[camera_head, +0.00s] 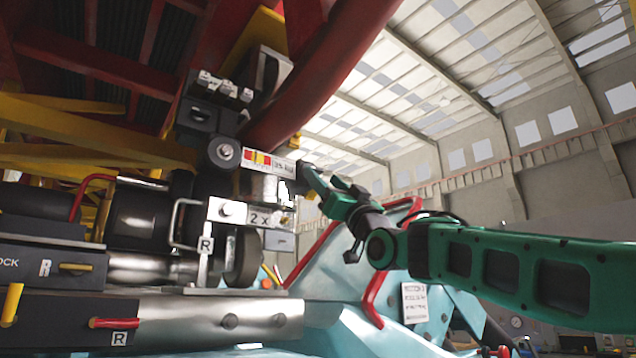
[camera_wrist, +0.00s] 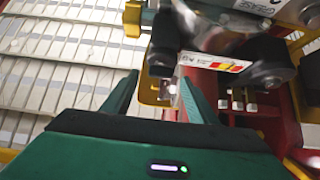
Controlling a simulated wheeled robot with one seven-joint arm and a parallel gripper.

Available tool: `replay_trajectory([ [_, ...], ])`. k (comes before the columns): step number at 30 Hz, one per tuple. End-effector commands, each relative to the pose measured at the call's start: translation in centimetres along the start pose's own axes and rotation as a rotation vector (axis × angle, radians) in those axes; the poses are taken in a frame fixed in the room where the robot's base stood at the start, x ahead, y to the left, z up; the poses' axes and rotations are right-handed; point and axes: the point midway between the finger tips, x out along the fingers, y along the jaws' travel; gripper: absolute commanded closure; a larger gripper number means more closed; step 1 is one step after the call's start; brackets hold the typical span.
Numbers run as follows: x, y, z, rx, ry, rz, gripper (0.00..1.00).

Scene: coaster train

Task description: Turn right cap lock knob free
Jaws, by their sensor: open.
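A dark block at the lower left in the head view has the partial label "OCK" and "R", with a small yellow knob (camera_head: 76,267) lying sideways on it. I cannot tell for certain that this is the cap lock knob. My gripper (camera_head: 303,178) is up and to the right of it, close to the striped label plate (camera_head: 268,162). In the wrist view my gripper (camera_wrist: 160,88) is open, its two green fingers apart. A small pale metal part shows between or beyond the fingers; I see no contact.
A red-handled rod (camera_head: 112,323) marked R sits below the yellow knob. A "2 x" plate (camera_head: 262,219), a bent metal handle (camera_head: 176,226) and a dark roller (camera_head: 242,257) stand between. A red curved tube rises above. Open hall lies to the right.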

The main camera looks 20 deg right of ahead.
Motion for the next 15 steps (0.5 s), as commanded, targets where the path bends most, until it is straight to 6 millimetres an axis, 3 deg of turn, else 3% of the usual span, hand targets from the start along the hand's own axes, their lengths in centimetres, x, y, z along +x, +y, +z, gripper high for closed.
replay_trajectory([
  [6, 2.5, -0.1, 0.0, -0.001, 0.000, 0.000, 0.47],
  [15, 3.3, 0.0, 0.0, 0.000, -0.001, 0.001, 0.47],
])
